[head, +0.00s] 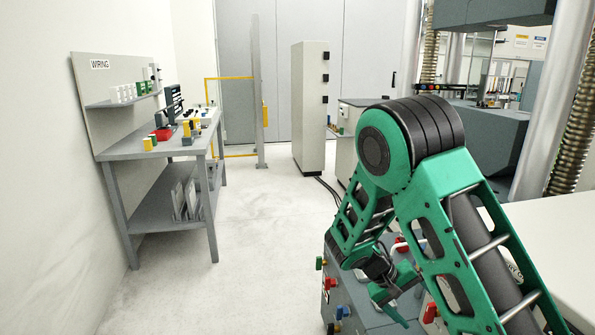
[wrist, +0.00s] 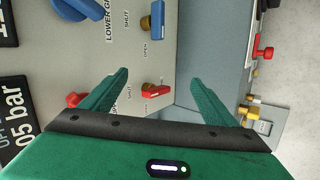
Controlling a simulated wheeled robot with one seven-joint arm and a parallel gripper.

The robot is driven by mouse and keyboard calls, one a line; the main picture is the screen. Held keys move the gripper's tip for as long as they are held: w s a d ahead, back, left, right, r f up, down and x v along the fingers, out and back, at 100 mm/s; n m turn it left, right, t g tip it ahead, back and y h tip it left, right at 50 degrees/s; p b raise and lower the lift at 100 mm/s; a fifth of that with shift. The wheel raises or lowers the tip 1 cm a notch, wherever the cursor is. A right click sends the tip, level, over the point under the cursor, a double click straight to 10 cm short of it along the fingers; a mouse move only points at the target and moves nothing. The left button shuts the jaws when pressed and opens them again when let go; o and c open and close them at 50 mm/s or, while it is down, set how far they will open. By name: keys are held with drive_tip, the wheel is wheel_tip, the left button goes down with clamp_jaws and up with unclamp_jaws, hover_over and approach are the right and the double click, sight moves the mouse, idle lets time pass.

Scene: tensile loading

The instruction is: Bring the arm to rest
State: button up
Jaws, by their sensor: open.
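My green arm (head: 432,200) is bent, with its elbow raised at the right of the head view. My gripper (wrist: 158,80) is open in the wrist view, its two green fingers spread apart with nothing held between them. Beyond the fingers is a grey panel with a red handle (wrist: 155,91) and a blue handle (wrist: 150,22), with SHUT and OPEN labels. The red handle appears between the fingers; whether they touch it I cannot tell, but it looks apart. In the head view the hand is low, partly hidden behind my arm.
A wiring bench (head: 160,146) with small coloured parts stands at the left. A tall cabinet (head: 310,108) stands at the back. The testing machine's column (head: 553,100) rises at the right. The floor (head: 235,240) between the bench and my arm is clear.

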drive_tip(key=s+a+r+t+y, duration=0.2)
drive_tip(key=s+r+t+y, duration=0.15)
drive_tip(key=s+r, duration=0.5)
drive_tip(key=s+a+r+t+y, duration=0.15)
drive_tip(key=s+r+y, duration=0.35)
drive_tip(key=r, duration=0.7)
drive_tip(key=s+d+f+m+g, duration=0.1)
drive_tip(key=s+d+m+g, duration=0.1)
drive_tip(key=s+d, duration=0.4)
drive_tip(key=s+d+m+g, duration=0.2)
drive_tip(key=s+d+m, duration=0.2)
drive_tip(key=s, duration=0.6)
drive_tip(key=shift+s+d+f, duration=0.35)
drive_tip(key=shift+d, duration=0.5)
drive_tip(key=shift+w+f, duration=0.25)
drive_tip(key=shift+w, duration=0.4)
